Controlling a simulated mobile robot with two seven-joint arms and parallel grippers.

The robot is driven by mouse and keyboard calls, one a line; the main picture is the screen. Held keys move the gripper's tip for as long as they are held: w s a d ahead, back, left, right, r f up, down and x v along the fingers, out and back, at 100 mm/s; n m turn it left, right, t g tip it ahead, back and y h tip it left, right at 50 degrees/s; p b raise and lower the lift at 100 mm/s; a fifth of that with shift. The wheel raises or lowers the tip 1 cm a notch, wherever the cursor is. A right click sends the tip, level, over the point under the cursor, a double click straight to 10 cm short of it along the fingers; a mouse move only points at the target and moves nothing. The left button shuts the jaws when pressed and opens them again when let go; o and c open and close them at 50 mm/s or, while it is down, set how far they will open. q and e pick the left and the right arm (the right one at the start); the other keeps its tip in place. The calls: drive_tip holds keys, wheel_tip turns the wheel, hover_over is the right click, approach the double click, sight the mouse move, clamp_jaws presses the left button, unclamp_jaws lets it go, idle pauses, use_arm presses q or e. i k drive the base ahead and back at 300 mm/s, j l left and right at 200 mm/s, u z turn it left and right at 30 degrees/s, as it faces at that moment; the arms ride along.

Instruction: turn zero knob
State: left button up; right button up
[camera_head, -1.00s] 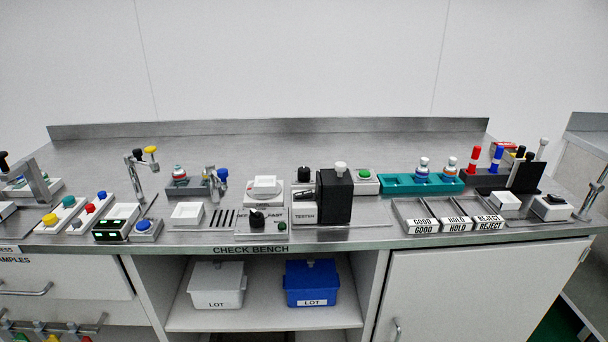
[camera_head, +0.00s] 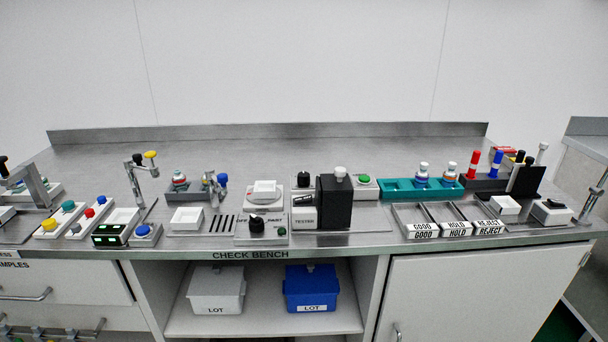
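No knob carries a legible "zero" label, so I cannot tell for certain which one is the zero knob. A black knob (camera_head: 303,179) stands on the white-topped tester unit (camera_head: 303,221), left of its black block. Another black knob (camera_head: 256,223) sits on a small white box (camera_head: 262,238) at the front of the bench, below a round white platform with a square pan (camera_head: 265,188). Small lettering beside this knob is hard to read. Neither of my grippers shows in the head view, and nothing touches either knob.
The steel bench (camera_head: 330,147) is clear at the back. Left are a green-lit display (camera_head: 110,237), coloured buttons and a small stand (camera_head: 140,178). Right are a teal rack (camera_head: 397,188), labelled trays (camera_head: 421,228) and a black block (camera_head: 334,204). Bins (camera_head: 311,288) sit below.

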sight(303, 177)
drive_tip(key=i+l, duration=0.3)
drive_tip(key=i, duration=0.15)
drive_tip(key=i+l, duration=0.3)
drive_tip(key=i, duration=0.15)
drive_tip(key=u, duration=0.05)
